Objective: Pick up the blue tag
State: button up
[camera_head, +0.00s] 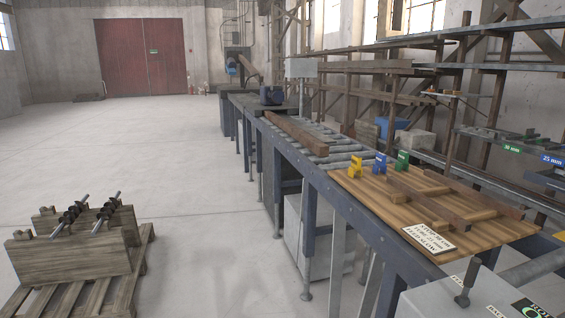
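My gripper is not in view.
Wooden strips (428,199) and a white printed sign (429,239) lie on the board. A roller conveyor (325,142) with a long timber beam (295,133) extends behind. Racks (510,150) line the right wall. A pallet (140,262) stands lower left; the floor between is clear.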

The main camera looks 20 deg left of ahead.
aim_at(380, 158)
jog(key=i+j+z, duration=0.2)
jog(key=i+j, duration=0.4)
jog(key=i, duration=0.2)
jog(key=i+j+z, duration=0.25)
jog(key=i+j, duration=0.45)
jog(key=i+j+z, duration=0.2)
jog(key=i+j, duration=0.5)
jog(key=j, duration=0.15)
